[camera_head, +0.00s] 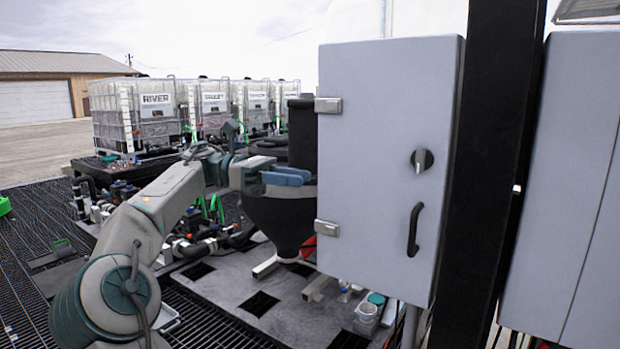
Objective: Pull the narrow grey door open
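The narrow grey door (375,130) is on the tall cabinet right of centre and looks closed. Two metal hinges (328,105) are on its left edge. A round dark knob (421,160) with a light grey lever sits near its right edge. A black bow handle (414,230) stands upright below the knob. My gripper (292,177), with blue fingers, is left of the door, apart from the handle. It is seen from the side, so the gap between its fingers cannot be made out. Nothing is visibly held.
A black post (490,150) stands just right of the door, with another grey cabinet (570,180) beyond it. A black hopper (285,222) is behind my gripper. Small containers (367,312) stand below the door. Caged white totes (150,115) line the back left.

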